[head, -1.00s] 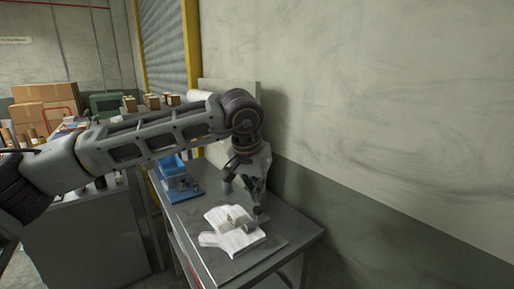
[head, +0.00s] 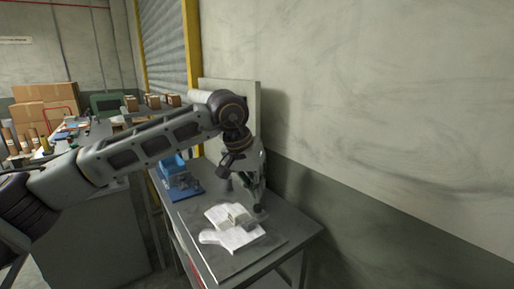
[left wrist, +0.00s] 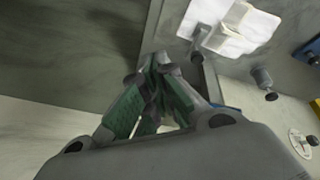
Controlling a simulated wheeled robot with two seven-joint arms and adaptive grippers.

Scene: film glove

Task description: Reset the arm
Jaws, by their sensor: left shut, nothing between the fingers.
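My left arm comes in from the left in the head view and bends down over the metal table (head: 282,235). My left gripper (head: 260,207) points down near the table's wall side, beside the white sheets. In the left wrist view the green-lined fingers of the left gripper (left wrist: 160,62) are together with nothing between them. White sheets or a glove (head: 236,238) lie on the table with a small pale block on them. They also show at the top of the left wrist view (left wrist: 255,30), apart from the fingers. My right gripper is not in view.
A blue device (head: 180,182) stands at the table's far end. A plain wall (head: 400,120) runs close along the right side. Cardboard boxes (head: 45,98) and a cluttered grey bench are at the left back. The table's near corner is bare.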

